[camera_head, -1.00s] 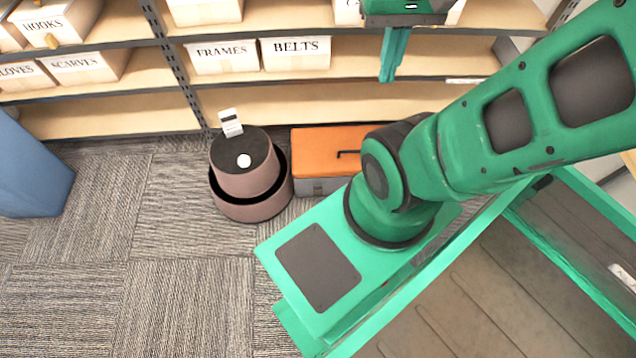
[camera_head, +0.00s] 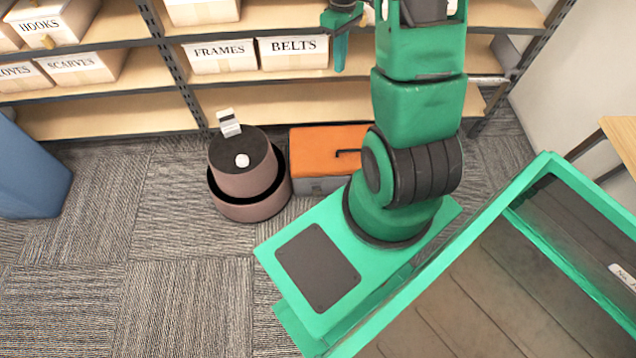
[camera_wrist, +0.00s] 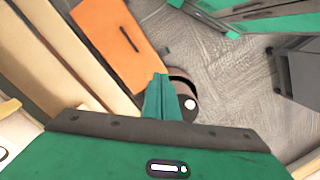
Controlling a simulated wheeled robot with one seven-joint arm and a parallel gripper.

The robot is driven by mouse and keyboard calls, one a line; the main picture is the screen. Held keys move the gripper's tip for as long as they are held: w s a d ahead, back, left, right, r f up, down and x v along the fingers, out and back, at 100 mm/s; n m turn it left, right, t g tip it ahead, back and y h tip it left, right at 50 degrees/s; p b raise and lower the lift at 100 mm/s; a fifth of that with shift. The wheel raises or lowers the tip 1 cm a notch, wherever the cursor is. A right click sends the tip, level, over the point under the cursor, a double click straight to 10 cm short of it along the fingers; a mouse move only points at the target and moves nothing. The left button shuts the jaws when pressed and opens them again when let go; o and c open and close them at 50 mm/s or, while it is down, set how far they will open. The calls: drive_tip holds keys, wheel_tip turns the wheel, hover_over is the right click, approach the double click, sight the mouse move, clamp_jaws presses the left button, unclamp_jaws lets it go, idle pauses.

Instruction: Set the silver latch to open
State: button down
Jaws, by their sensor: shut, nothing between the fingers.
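I cannot pick out a silver latch for certain in either view. An orange-lidded box (camera_head: 325,138) with a black handle and grey lower body stands on the carpet before the shelf. A small grey patch (camera_head: 318,187) shows on its front, too small to make out. It also shows in the wrist view (camera_wrist: 112,45). My gripper (camera_head: 340,62) is at the top of the head view, high before the shelves and apart from the box.
A brown round bin (camera_head: 243,185) with a white knob and an upright pale card (camera_head: 229,123) touches or nearly touches the box's left side. Shelves (camera_head: 110,115) with labelled cartons (camera_head: 294,52) run behind. A blue object (camera_head: 30,170) stands left. Carpet (camera_head: 180,300) is clear at front left.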

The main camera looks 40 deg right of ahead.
drive_tip(key=w+d+f+n, duration=0.2)
drive_tip(key=w+f, duration=0.1)
drive_tip(key=f, duration=0.8)
drive_tip(key=n+y, duration=0.4)
drive_tip(key=n, duration=0.3)
hover_over(315, 189)
drive_tip(key=w+d, duration=0.1)
drive_tip(key=d, duration=0.1)
wheel_tip(315, 189, down, 45)
drive_tip(key=shift+w+f, duration=0.1)
drive_tip(key=shift+s+a+f+t, duration=0.3)
drive_tip(key=shift+s+f, duration=0.2)
